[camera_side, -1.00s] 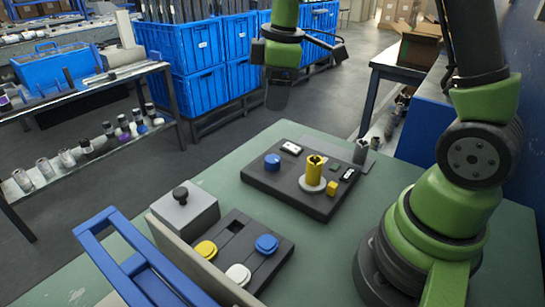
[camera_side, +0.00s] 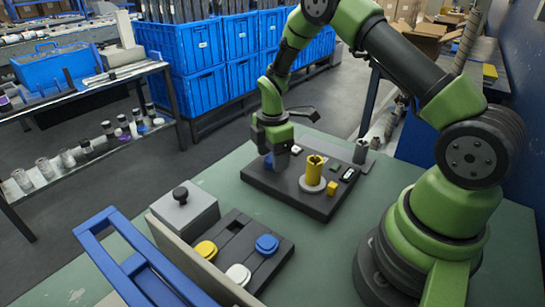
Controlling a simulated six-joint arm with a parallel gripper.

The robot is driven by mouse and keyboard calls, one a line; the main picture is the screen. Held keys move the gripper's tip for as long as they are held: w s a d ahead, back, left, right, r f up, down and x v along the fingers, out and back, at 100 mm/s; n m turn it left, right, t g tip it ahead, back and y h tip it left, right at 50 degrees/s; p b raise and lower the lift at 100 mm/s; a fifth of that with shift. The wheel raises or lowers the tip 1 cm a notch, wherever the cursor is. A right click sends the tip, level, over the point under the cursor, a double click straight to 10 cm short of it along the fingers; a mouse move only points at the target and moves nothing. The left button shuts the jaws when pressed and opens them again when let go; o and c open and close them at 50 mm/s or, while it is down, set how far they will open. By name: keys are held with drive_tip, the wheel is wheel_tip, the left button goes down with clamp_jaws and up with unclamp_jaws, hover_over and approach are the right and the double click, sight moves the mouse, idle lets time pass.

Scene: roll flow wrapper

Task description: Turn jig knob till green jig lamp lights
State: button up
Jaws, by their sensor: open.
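A black jig plate (camera_side: 305,199) lies on the green table. The blue knob (camera_side: 268,161) is at its far left corner, mostly hidden by my gripper. My gripper (camera_side: 280,165) points down, open, with its fingers at the knob. Whether the fingers touch the knob cannot be told. A small dark green piece (camera_side: 334,169), perhaps the jig lamp, is near the plate's right side and looks unlit. A yellow notched cylinder (camera_side: 314,170) stands on a pale round disc at the plate's middle.
A small yellow block (camera_side: 332,188) and a white-faced part (camera_side: 348,174) sit close to the cylinder. A white part (camera_side: 296,150) is beside my gripper. A grey box with a black knob (camera_side: 181,194) and a dark tray with coloured pieces (camera_side: 253,268) stand nearer the camera.

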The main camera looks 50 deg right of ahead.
drive_tip(key=shift+f, duration=0.5)
drive_tip(key=shift+c, duration=0.4)
drive_tip(key=c, duration=0.8)
drive_tip(key=shift+c, duration=0.2)
